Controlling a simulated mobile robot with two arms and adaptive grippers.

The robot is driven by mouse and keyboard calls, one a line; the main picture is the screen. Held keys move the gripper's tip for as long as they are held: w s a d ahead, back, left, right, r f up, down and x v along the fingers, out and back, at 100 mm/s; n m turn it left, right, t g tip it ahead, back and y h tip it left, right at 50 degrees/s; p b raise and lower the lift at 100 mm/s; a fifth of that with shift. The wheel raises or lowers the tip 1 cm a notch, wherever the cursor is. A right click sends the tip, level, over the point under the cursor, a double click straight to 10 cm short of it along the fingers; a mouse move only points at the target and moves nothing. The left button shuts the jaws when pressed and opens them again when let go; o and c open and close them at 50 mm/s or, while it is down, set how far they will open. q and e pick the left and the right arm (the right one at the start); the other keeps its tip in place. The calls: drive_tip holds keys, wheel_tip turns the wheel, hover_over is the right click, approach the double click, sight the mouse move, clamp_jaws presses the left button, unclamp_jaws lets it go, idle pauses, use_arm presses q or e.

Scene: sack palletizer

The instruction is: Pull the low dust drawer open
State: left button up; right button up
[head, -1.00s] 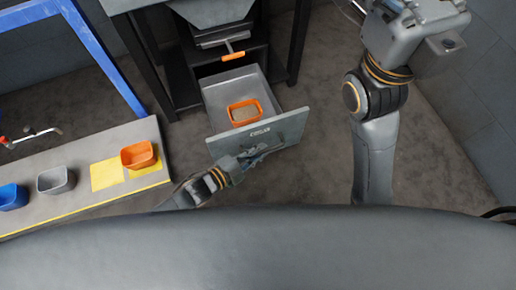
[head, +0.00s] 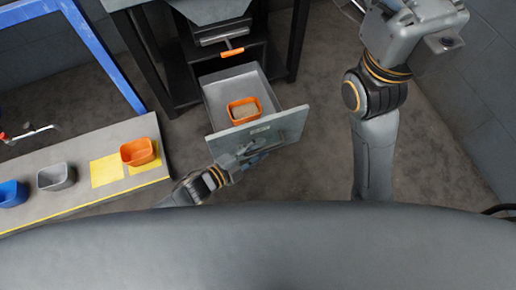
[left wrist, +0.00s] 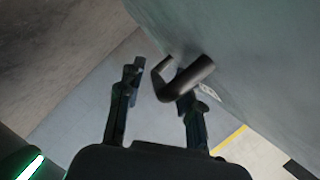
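The low dust drawer (head: 220,103) stands pulled out from under the dark machine frame, with its grey-green front panel (head: 285,128) facing me. An orange tub (head: 243,111) with grey-brown contents sits inside it. My left gripper (head: 246,156) is at the outer side of the panel, by the handle. In the left wrist view, the dark bent handle (left wrist: 190,80) shows close to the right finger. The two fingers of my left gripper (left wrist: 160,88) are spread apart, with a gap between them.
A bench (head: 30,212) at left carries an orange bin (head: 138,152), a grey bin (head: 56,177) and a blue bin (head: 11,194). A blue frame (head: 105,60) stands behind it. A small orange handle (head: 232,53) hangs above the drawer. Floor right of the drawer is clear.

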use_arm(q)
drive_tip(key=v, duration=1.2)
